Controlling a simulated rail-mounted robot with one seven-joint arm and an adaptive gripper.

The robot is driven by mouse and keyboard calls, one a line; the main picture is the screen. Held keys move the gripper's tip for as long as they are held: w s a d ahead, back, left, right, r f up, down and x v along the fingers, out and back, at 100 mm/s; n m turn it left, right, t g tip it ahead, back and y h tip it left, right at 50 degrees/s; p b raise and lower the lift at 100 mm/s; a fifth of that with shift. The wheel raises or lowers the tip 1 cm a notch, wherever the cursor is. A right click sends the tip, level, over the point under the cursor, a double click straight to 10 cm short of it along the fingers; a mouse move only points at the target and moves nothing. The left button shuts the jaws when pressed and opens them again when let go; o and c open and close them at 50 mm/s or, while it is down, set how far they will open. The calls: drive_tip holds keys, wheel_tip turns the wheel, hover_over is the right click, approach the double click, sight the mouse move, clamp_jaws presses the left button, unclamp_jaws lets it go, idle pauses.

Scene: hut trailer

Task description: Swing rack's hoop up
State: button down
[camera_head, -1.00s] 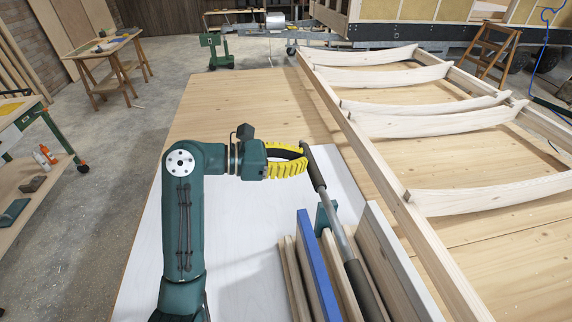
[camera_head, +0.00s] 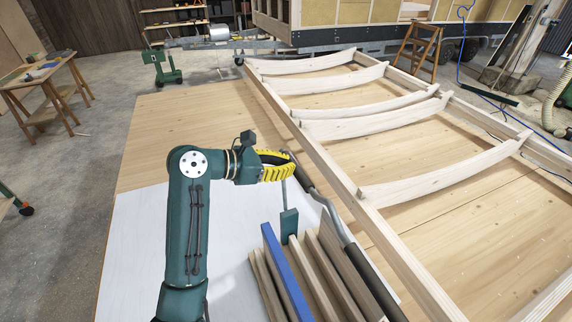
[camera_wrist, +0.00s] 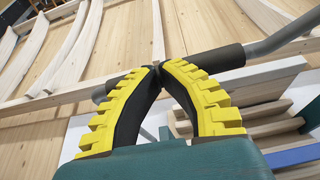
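The rack's hoop (camera_head: 334,222) is a grey bent bar with dark sleeves, running from my gripper down to the lower right above the boards. A thin pale rod (camera_head: 283,197) shows between the green bracket (camera_head: 289,226) and my gripper. My gripper (camera_head: 290,162) has yellow ribbed fingers with black pads. In the wrist view my gripper's (camera_wrist: 162,68) fingertips come together at the hoop's dark sleeve (camera_wrist: 215,59), and it appears shut on it. The exact contact is partly hidden by the fingers. The rack holds several boards, one of them blue (camera_head: 284,272).
A long pale wooden frame with curved ribs (camera_head: 345,127) lies close on the right of the hoop. A white sheet (camera_head: 140,245) lies left of the boards. The wooden floor (camera_head: 190,120) beyond is clear. A workbench (camera_head: 40,75) and a stepladder (camera_head: 418,50) stand farther off.

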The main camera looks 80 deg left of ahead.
drive_tip(key=shift+s, duration=0.1)
drive_tip(key=s+r+p, duration=0.2)
drive_tip(key=s+r, duration=0.2)
drive_tip(key=r, duration=0.6)
drive_tip(key=shift+s+d+r, duration=0.25)
drive_tip(key=shift+s+d, duration=0.1)
